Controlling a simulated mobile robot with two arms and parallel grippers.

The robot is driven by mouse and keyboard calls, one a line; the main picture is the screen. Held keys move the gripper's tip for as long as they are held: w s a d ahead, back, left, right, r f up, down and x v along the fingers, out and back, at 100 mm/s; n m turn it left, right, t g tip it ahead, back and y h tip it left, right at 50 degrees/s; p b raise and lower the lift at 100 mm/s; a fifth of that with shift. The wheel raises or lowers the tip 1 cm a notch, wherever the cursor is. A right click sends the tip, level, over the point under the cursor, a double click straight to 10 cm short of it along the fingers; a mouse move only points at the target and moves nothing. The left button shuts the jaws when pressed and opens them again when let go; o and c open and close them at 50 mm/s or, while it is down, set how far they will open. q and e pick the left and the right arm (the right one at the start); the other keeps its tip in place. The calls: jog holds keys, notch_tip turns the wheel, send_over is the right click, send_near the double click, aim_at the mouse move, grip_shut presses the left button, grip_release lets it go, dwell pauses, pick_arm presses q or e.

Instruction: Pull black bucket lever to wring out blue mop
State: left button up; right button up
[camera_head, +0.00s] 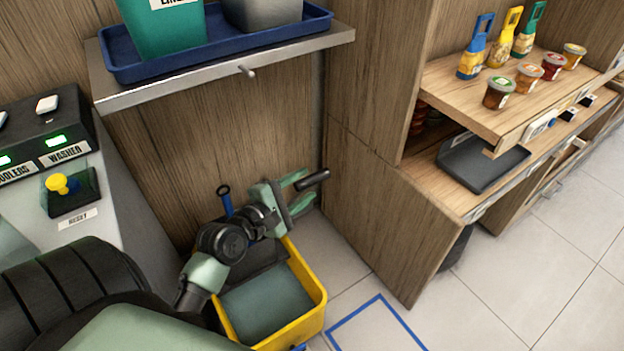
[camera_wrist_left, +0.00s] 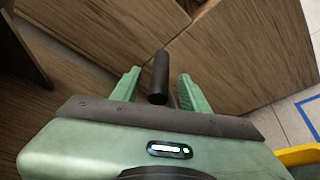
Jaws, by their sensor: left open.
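The yellow mop bucket (camera_head: 314,305) stands on the floor below my left arm, with grey-green water or an inner surface visible in it. The black lever (camera_head: 313,181) sticks up above the bucket's far side. My left gripper (camera_head: 303,188) is open around the lever's end. In the left wrist view the lever grip (camera_wrist_left: 159,78) lies between the two green fingers, apart from both. A blue handle with a dark ring (camera_head: 226,199) rises behind my arm, possibly the mop; its lower part is hidden. My right gripper is not in view.
A metal shelf (camera_head: 225,70) with a blue tray (camera_head: 225,47) overhangs the bucket. A wooden cabinet side (camera_head: 375,220) stands close right of the gripper. A grey counter with a yellow button (camera_head: 57,184) is at left. A blue floor outline (camera_head: 378,298) encloses bare tiles.

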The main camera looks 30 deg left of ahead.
aim_at(311, 181)
pick_arm(q)
jog(key=x, duration=0.3)
jog(key=shift+f, duration=0.15)
jog(key=shift+w+f, duration=0.1)
jog(key=shift+w, duration=0.5)
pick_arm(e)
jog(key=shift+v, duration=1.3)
pick_arm(q)
grip_shut()
